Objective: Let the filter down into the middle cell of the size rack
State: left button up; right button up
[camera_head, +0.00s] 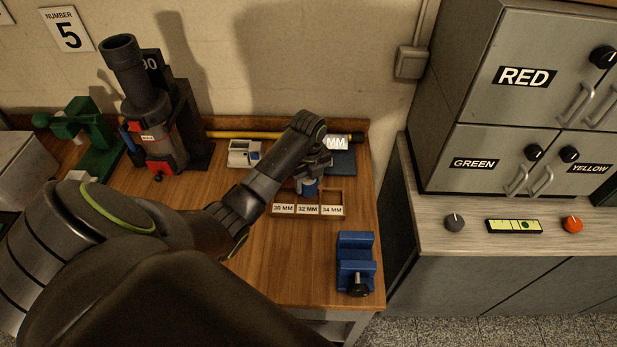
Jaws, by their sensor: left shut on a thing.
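The size rack (332,197) is a low wooden tray on the workbench, with three cells labelled 30 MM, 32 MM and 34 MM on its front. The filter shows just below the fingers, in line with the middle cell, labelled 32 MM. I cannot tell whether its lower end is above the cell or inside it. My left arm and gripper hide part of the rack's back and left side. My right gripper is not in view.
A blue vise (355,262) stands in front of the rack at the right. A small white device (243,153) and a blue block (342,163) are behind it. A dark press-like machine (165,130) stands at the left. The wood before the rack is clear.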

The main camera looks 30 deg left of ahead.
aim_at(308, 190)
pick_arm(q)
jog(key=shift+f, duration=0.7)
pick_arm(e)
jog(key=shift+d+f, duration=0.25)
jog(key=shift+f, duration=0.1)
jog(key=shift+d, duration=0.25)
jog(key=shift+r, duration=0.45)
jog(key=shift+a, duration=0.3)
pick_arm(q)
jog(key=shift+p, duration=0.4)
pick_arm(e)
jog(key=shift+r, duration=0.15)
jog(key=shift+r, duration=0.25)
pick_arm(q)
jog(key=shift+p, duration=0.55)
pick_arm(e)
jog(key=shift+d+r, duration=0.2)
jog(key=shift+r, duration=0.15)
